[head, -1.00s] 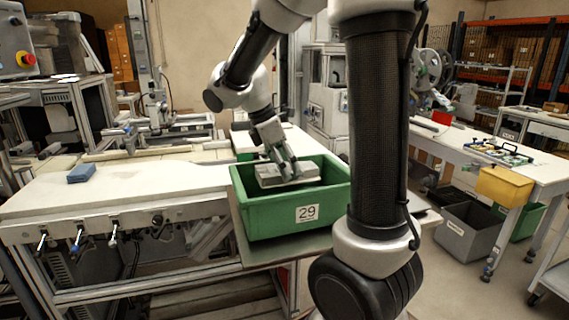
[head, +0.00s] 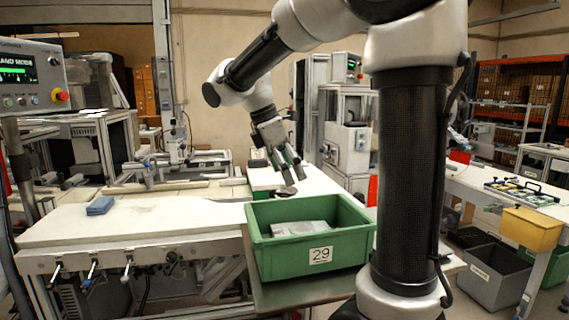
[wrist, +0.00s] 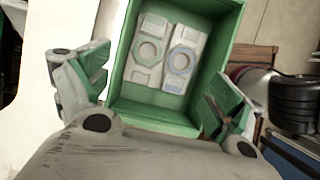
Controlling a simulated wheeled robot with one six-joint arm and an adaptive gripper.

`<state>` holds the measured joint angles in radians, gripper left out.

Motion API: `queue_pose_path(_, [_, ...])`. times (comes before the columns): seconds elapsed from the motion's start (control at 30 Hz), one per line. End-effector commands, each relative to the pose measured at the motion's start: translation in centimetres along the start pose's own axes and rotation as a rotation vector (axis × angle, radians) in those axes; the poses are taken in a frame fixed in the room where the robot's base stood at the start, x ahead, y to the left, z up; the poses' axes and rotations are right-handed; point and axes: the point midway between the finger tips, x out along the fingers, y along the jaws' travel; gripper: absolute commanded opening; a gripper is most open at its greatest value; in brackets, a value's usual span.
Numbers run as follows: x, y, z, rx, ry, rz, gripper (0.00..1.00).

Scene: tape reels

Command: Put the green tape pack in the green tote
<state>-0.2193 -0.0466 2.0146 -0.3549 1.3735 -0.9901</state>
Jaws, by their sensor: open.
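The green tote (head: 268,262), labelled 29, stands on a stand at the bench's front edge. Two pale packs lie flat inside it, side by side. In the wrist view the left pack (wrist: 148,52) has a grey-green ring and the right pack (wrist: 184,62) has a blue ring. In the head view the packs (head: 300,227) look like one pale shape, partly hidden by the tote's front wall. My gripper (head: 290,168) is open and empty above the tote's back rim, apart from the packs. Its spread fingers also show in the wrist view (wrist: 155,95).
A blue block (head: 100,205) lies on the left of the white bench (head: 150,225). A yellow bin (head: 531,228) and a grey crate (head: 492,278) are at the right. The bench between the blue block and the tote is mostly clear.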

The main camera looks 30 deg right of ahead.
Motion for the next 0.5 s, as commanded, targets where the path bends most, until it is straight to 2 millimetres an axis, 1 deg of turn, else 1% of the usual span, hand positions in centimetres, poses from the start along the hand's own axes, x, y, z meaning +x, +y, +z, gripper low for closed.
queue_pose_path(0.03, [-0.9,0.0,-0.1,-0.001,0.001,0.003,0.93])
queue_pose_path(0.1, [-1.8,0.1,-0.1,-0.001,0.001,0.003,0.93])
queue_pose_path(0.2, [-2.5,-0.1,0.1,0.007,0.004,0.003,0.93])
queue_pose_path(0.27, [-2.5,-0.7,0.4,0.042,0.02,0.007,0.93])
queue_pose_path(0.37, [-1.9,-2.9,1.5,0.192,0.09,0.026,0.93])
queue_pose_path(0.47, [-0.3,-6.6,2.7,0.446,0.21,0.047,0.93])
queue_pose_path(0.5, [0.5,-8.1,3.0,0.562,0.265,0.05,0.93])
